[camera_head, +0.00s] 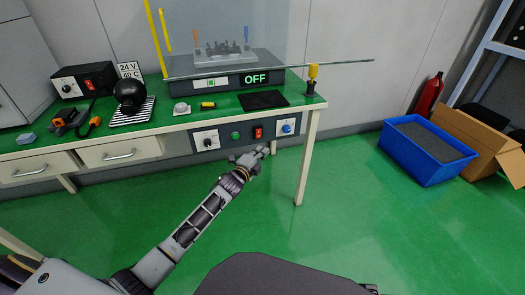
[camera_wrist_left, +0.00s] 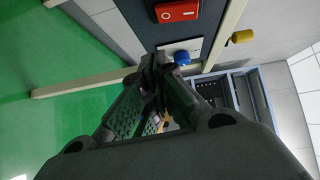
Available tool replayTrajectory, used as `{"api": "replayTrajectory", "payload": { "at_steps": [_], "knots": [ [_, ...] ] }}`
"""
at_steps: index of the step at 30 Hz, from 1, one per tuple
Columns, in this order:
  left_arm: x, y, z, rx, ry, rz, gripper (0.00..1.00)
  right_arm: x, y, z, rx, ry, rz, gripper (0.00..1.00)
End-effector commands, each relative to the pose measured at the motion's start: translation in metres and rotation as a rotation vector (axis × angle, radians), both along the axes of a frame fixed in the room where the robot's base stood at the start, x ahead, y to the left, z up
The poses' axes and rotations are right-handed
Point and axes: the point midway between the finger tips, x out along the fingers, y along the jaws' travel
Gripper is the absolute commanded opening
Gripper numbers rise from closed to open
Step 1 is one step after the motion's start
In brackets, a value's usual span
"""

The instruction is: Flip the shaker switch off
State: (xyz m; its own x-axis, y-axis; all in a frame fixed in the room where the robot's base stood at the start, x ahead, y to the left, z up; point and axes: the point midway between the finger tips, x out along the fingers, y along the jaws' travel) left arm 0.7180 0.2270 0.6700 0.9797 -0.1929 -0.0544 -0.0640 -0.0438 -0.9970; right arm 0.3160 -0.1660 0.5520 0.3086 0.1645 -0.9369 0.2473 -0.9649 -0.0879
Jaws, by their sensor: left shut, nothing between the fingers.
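The shaker (camera_head: 215,85) sits at the back of the bench, and its display (camera_head: 255,78) reads OFF. A red switch (camera_head: 258,133) is on the panel under the bench's front edge; it also shows at the top of the left wrist view (camera_wrist_left: 177,12). I cannot tell whether this switch belongs to the shaker. My left gripper (camera_head: 262,150) is shut and empty, just in front of and below the red switch. In the left wrist view its fingertips (camera_wrist_left: 155,65) are beside the blue knob (camera_wrist_left: 182,57), apart from the red switch. My right gripper is not in view.
The panel also has a black knob (camera_head: 207,142) and a green button (camera_head: 235,135). A clear shield (camera_head: 340,65) stands over the shaker. A power supply (camera_head: 85,80) with a red switch is at the left. The blue crate (camera_head: 387,145) stands on the floor at right; the floor between is clear.

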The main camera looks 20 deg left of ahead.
Motion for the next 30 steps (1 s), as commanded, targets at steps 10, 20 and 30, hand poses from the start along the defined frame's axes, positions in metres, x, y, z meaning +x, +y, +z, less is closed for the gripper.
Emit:
{"api": "replayTrajectory", "payload": {
  "at_steps": [10, 20, 30],
  "knots": [
    [-0.025, 0.005, -0.002, -0.001, 0.002, 0.001, 0.00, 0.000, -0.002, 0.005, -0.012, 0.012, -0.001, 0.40],
    [-0.052, 0.010, -0.005, 0.000, 0.001, 0.000, 0.00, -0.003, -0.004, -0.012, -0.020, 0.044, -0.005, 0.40],
    [-0.076, 0.016, -0.008, 0.000, 0.000, 0.000, 0.00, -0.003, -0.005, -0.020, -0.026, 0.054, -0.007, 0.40]
  ]
}}
